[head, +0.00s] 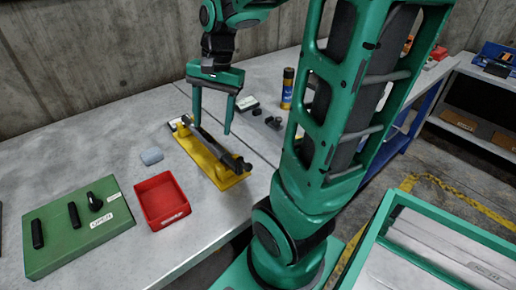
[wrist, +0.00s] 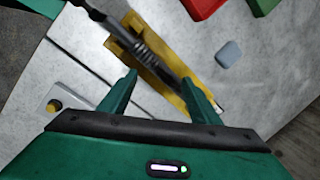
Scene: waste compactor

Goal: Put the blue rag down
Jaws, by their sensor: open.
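A small grey-blue flat pad (head: 152,156), which seems to be the blue rag, lies on the grey table between the wall and the red bin. It also shows in the wrist view (wrist: 229,53), lying clear of my fingers. My gripper (head: 212,124) is open with nothing visible between its fingers. It points down over the yellow holder (head: 228,182) with a long dark tool (head: 215,147) on it. In the wrist view my fingers (wrist: 159,80) appear on either side of part of the tool; whether they touch it I cannot tell.
A red bin (head: 162,201) and a green board (head: 77,230) with black handles stand at the front left. A blue-and-yellow can (head: 287,88) and small dark parts (head: 272,121) are behind. The table around the pad is bare.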

